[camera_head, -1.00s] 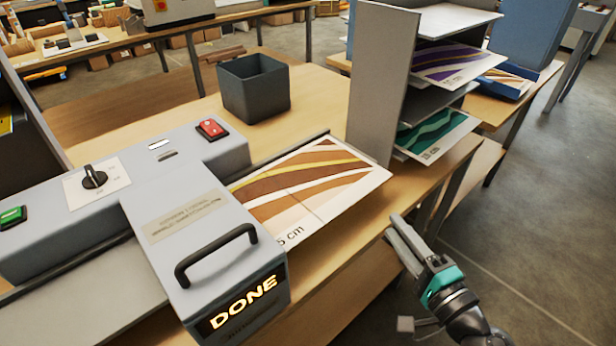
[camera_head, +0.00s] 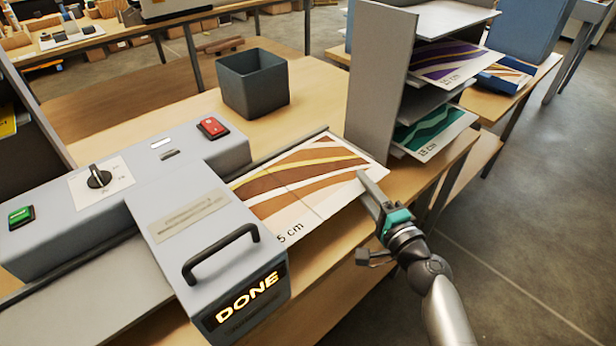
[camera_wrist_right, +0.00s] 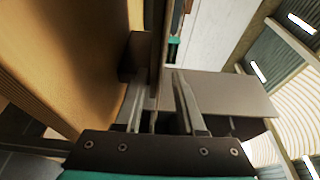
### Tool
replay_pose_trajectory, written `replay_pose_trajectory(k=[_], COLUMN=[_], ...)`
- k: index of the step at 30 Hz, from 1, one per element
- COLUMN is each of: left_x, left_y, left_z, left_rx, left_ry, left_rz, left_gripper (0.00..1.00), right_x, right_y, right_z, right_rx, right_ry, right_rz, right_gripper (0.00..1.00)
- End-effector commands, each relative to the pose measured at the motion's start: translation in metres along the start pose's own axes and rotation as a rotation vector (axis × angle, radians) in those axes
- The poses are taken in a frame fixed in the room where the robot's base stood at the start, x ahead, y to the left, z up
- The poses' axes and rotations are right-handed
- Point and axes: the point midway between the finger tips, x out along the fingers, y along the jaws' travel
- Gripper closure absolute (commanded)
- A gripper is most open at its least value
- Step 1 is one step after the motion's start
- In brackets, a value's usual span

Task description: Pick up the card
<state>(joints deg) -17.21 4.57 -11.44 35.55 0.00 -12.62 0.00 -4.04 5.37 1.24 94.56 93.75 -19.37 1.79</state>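The card (camera_head: 310,180), with brown, cream and yellow stripes and "5 cm" print, lies flat on the right side of the laminator (camera_head: 215,235). Its left end meets the grey housing, whose display reads "DONE". My right gripper (camera_head: 368,188) is at the card's right edge, its fingertips overlapping that edge in the head view. In the right wrist view the two fingers (camera_wrist_right: 161,85) stand apart, with a thin edge running between them. I cannot tell whether they touch it. My left gripper is not in view.
A grey divider (camera_head: 382,85) and shelves with printed sheets (camera_head: 432,130) stand just behind the card's right end. An open dark bin (camera_head: 254,85) sits on the table behind. The laminator has a red switch (camera_head: 212,128), a dial and a green button. Floor at right is clear.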

Motion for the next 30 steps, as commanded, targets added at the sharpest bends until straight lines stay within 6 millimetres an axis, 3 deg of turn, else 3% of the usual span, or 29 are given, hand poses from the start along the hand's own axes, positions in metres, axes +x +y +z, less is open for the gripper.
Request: replay_pose_trajectory(k=[11, 21, 30], left_x=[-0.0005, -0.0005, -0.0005], left_y=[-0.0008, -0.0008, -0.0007], left_z=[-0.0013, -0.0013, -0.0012], left_rx=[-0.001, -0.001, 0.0], left_ry=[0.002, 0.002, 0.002], left_rz=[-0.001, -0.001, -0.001], left_gripper=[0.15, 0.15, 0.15], right_x=[0.0079, 0.0077, 0.0076], right_y=[0.0003, 0.0003, 0.0003], right_z=[0.0006, 0.0005, 0.0004], right_rx=[0.0, 0.0, 0.0], right_ry=[-0.001, -0.001, -0.001], right_rz=[0.0, 0.0, 0.0], right_gripper=[0.62, 1.0, 1.0])
